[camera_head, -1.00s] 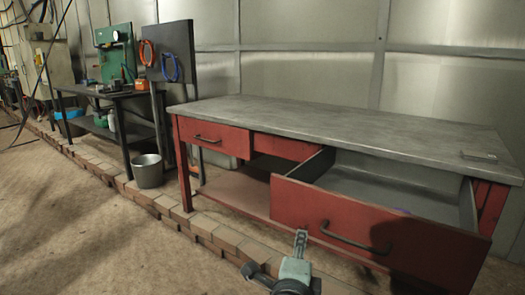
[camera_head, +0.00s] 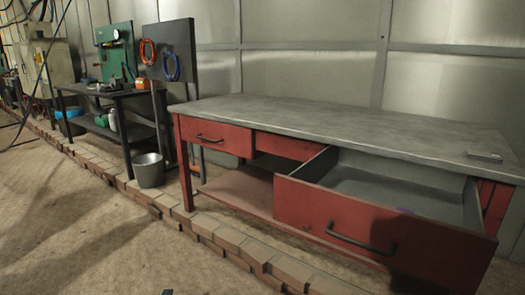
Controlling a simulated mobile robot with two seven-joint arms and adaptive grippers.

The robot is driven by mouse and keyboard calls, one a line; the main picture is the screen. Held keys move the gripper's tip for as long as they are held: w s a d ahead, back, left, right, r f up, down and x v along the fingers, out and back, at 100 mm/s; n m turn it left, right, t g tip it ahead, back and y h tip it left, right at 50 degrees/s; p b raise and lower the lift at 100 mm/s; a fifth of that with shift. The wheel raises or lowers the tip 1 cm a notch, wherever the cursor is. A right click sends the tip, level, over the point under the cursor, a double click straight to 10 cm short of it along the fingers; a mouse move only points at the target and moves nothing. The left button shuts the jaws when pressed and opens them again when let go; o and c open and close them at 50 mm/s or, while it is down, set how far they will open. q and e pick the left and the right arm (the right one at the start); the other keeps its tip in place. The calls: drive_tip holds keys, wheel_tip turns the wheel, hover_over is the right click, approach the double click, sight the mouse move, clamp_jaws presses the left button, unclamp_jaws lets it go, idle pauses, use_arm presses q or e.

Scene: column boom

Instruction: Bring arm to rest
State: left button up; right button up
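Neither of my grippers can be made out in the head view. Only a small dark tip shows at the bottom edge, left of centre, and I cannot tell what it belongs to. The red workbench (camera_head: 340,122) has a grey top. Its large right drawer (camera_head: 340,222) is pulled far out and has a dark bar handle. The drawer's grey inside shows, with a small purplish spot near the front wall, too little to name. The smaller left drawer (camera_head: 215,136) is shut.
A grey bucket (camera_head: 149,170) stands left of the workbench. Behind it are a dark table (camera_head: 125,93) and a dark panel with orange and blue loops. A low brick edging (camera_head: 225,238) runs along the floor. The floor at left is open.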

use_arm(q)
drive_tip(key=s+a+f+n+g+y, duration=0.1)
drive_tip(key=s+a+f+n+g, duration=0.3)
drive_tip(key=s+a+f+n, duration=0.55)
drive_tip(key=s+a+f+n+g+y, duration=0.1)
drive_tip(key=s+a+f+n+g, duration=0.4)
drive_tip(key=s+a, duration=0.8)
drive_tip(key=s+d+f+h, duration=0.1)
drive_tip(key=d+f+h, duration=0.1)
drive_tip(key=d, duration=0.7)
drive_tip(key=s+d+f+h, duration=0.1)
drive_tip(key=d+f, duration=0.3)
drive_tip(key=d, duration=0.6)
drive_tip(key=shift+s+d+n+h, duration=0.15)
drive_tip(key=shift+s+n+h, duration=0.25)
drive_tip(key=shift+s, duration=0.4)
